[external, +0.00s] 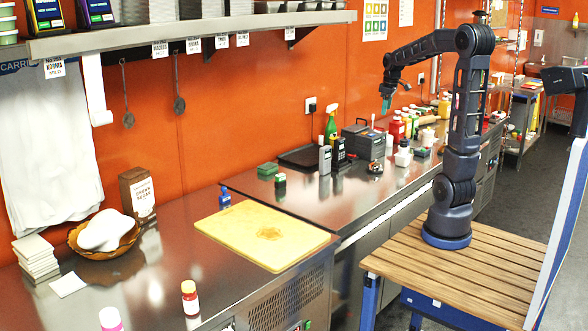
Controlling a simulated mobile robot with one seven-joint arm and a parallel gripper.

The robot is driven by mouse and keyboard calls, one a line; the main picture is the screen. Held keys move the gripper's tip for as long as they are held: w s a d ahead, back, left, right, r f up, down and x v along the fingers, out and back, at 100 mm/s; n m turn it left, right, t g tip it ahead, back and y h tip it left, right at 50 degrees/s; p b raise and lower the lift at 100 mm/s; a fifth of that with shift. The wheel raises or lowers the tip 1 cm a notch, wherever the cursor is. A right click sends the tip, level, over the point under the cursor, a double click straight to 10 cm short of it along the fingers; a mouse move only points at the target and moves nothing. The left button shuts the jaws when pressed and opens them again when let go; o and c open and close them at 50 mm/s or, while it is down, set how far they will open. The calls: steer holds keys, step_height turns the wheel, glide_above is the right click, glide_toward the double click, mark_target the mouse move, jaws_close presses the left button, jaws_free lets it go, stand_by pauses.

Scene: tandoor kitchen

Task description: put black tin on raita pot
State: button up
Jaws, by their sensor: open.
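My gripper (386,104) hangs at the end of my raised arm, above the far steel counter. Its teal fingers are open, with nothing seen between them. A black box-like tin (363,143) with a handle on top sits on that counter, below and to the left of my gripper; I cannot tell if it is the task's black tin. My gripper is clear of both.
Upright dark devices (339,152), a green spray bottle (331,126) and several sauce bottles crowd the far counter (335,205). A yellow cutting board (262,232), a basket (82,240) and a brown box (137,192) are on the near counter. A shelf (190,32) overhangs the left.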

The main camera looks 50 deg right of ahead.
steer(key=s+a+f+m+t, duration=0.1)
steer(key=s+a+m+t, duration=0.1)
steer(key=s+a, duration=1.8)
steer(key=shift+s+a+f+m+t+y, duration=0.2)
steer(key=shift+a+f+m+t+y, duration=0.3)
steer(key=shift+a, duration=0.7)
